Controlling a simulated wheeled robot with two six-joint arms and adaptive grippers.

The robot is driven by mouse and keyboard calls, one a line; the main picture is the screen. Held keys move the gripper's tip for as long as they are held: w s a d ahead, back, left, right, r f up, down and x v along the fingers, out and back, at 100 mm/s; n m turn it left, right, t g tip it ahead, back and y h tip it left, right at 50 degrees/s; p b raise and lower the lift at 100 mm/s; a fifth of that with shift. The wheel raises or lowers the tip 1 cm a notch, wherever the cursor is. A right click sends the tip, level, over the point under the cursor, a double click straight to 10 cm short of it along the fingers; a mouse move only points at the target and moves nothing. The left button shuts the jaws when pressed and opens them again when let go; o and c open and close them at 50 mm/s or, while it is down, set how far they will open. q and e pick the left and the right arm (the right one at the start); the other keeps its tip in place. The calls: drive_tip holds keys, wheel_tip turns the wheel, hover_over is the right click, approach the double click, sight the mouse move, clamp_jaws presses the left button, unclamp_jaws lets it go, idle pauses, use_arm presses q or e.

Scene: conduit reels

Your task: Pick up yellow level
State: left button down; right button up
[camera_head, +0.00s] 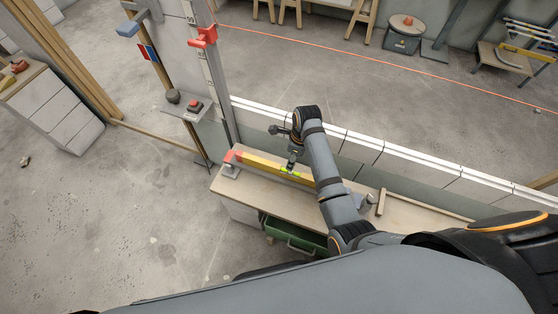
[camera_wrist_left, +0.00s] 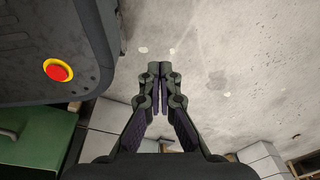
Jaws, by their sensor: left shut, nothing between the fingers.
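The yellow level (camera_head: 262,164) lies along the back of the wooden bench in the head view, with a bright green-yellow patch near its middle. My right arm reaches over the bench from the right, and its gripper (camera_head: 291,164) is at the level, close to that patch. It is too small to tell whether the fingers are shut or touching the level. The arm hides the level's right part. My left gripper (camera_wrist_left: 160,72) shows in the left wrist view, shut and empty above the bare concrete floor. It is outside the head view.
The bench (camera_head: 264,202) has a red-topped clamp-like piece (camera_head: 230,162) at its left end and a green drawer or bin (camera_head: 292,233) below. A low block wall (camera_head: 365,149) runs behind it. An upright post (camera_head: 217,75) stands at the left. Open floor lies left of the bench.

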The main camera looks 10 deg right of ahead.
sight(292, 172)
drive_tip(key=shift+r, duration=0.1)
drive_tip(key=shift+s, duration=0.4)
drive_tip(key=f+b, duration=0.1)
drive_tip(key=f, duration=0.3)
drive_tip(key=shift+a+f, duration=0.15)
drive_tip(key=shift+a, duration=0.05)
drive_tip(key=shift+w+f, duration=0.2)
drive_tip(key=shift+f, duration=0.1)
drive_tip(key=shift+s+f, duration=0.1)
drive_tip(key=shift+f, duration=0.25)
drive_tip(key=f, duration=0.3)
drive_tip(key=f+b, duration=0.1)
drive_tip(key=shift+w+f, duration=0.2)
drive_tip(key=shift+w, duration=0.05)
drive_tip(key=shift+r, duration=0.1)
drive_tip(key=shift+s, duration=0.1)
drive_tip(key=shift+c, duration=1)
use_arm(q)
drive_tip(key=shift+s+d+f, duration=0.15)
drive_tip(key=shift+s+f, duration=0.55)
drive_tip(key=shift+f, duration=0.3)
use_arm(e)
clamp_jaws()
